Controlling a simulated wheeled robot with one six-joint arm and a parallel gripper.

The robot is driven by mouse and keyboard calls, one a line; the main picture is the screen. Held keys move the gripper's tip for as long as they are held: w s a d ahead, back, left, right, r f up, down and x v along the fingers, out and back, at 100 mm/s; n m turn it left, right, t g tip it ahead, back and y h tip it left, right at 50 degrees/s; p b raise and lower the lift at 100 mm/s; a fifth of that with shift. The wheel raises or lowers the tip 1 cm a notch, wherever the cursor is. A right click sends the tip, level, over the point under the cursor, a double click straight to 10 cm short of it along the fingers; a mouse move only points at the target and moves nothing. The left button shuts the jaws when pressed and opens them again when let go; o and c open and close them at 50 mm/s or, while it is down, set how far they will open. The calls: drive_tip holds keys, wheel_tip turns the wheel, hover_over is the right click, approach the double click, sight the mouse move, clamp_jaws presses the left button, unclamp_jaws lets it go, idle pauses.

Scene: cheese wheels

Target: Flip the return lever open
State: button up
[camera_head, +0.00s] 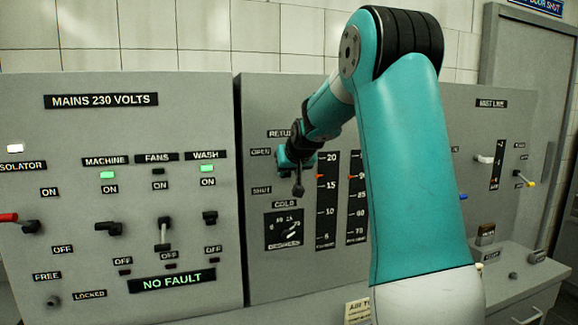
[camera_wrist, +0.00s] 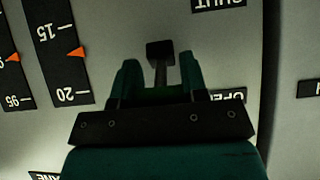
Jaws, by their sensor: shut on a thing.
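The return lever, with its black knob (camera_wrist: 159,50), points up in the wrist view, on the side of the upside-down SHUT label (camera_wrist: 219,4). In the head view its knob (camera_head: 298,190) hangs down, level with the SHUT label (camera_head: 262,190). The OPEN label (camera_head: 261,152) is higher; in the wrist view it (camera_wrist: 228,96) is partly hidden by my gripper. My gripper (camera_wrist: 158,77) is shut on the lever, one finger on each side of the stem. In the head view my gripper (camera_head: 291,160) is at the panel, and the lever's pivot is hidden behind it.
Temperature scales (camera_head: 327,200) with orange pointers and a COLD dial (camera_head: 289,229) are close by on the same panel. A switch panel (camera_head: 200,265) is at left, reading NO FAULT. My arm hides much of the middle panel. More levers (camera_head: 486,160) are at right.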

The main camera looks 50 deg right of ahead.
drive_tip(key=shift+r, duration=0.1)
drive_tip(key=o, duration=0.9)
drive_tip(key=b+v, duration=0.5)
drive_tip(key=v, duration=1.2)
drive_tip(key=shift+a+r, duration=0.1)
drive_tip(key=shift+r, duration=0.05)
drive_tip(key=shift+w, duration=0.1)
